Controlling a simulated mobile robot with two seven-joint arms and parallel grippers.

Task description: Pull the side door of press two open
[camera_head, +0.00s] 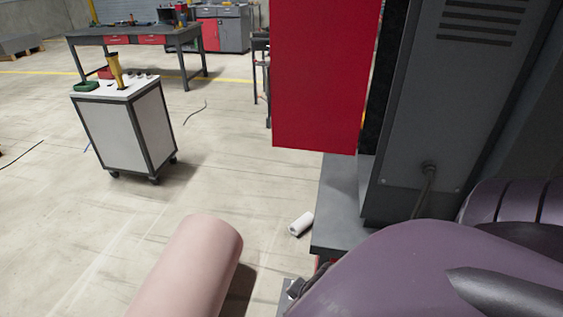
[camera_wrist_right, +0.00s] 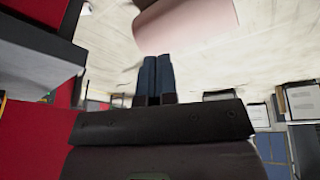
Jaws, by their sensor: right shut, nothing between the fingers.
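The grey machine (camera_head: 440,130), which looks like the press, stands at the right of the head view with vent slots near its top. A flat red panel (camera_head: 325,75), which looks like its side door, hangs beside a dark gap along the machine's left edge. Its top is cut off by the picture, and no handle shows on it. My right gripper (camera_wrist_right: 155,72) is shut and empty in the wrist view, its two dark blue fingers together. It touches nothing that I can see. My purple right arm covers the lower right of the head view. My left gripper is not in view.
A grey ledge (camera_head: 335,205) juts out below the machine. A white roll (camera_head: 301,224) lies on the floor. A white wheeled cart (camera_head: 125,130) stands at left, and a workbench (camera_head: 135,38) stands behind it. The floor between cart and machine is largely open.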

